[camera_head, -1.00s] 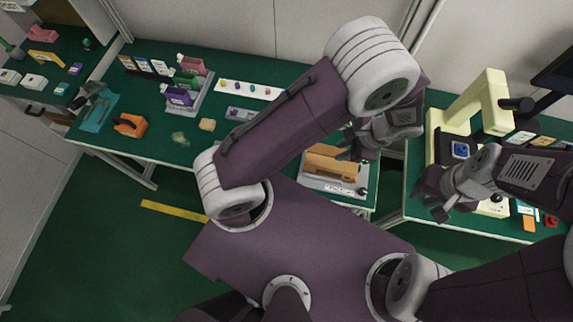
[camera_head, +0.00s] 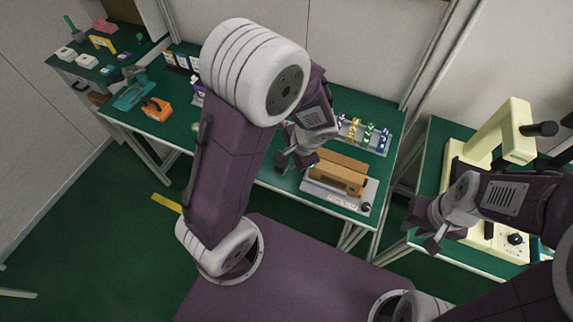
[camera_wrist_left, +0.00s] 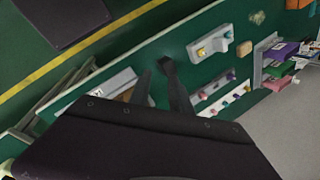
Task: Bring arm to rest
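My left arm reaches up and over from the lower left in the head view. My left gripper (camera_head: 293,164) hangs over the green bench, just left of a grey fixture (camera_head: 330,199) that carries an orange-brown block (camera_head: 338,172). Its two fingers stand apart with nothing between them; they also show in the left wrist view (camera_wrist_left: 154,72). My right gripper (camera_head: 422,229) is at the right, in front of the cream machine. Its fingers are spread and look empty.
A cream press-like machine (camera_head: 492,139) stands on the right bench. An orange tool (camera_head: 157,109) and a teal stand (camera_head: 131,92) are on the left bench end. Small coloured parts (camera_head: 368,133) sit behind the fixture. A gap separates the two benches. My upper arm hides the bench middle.

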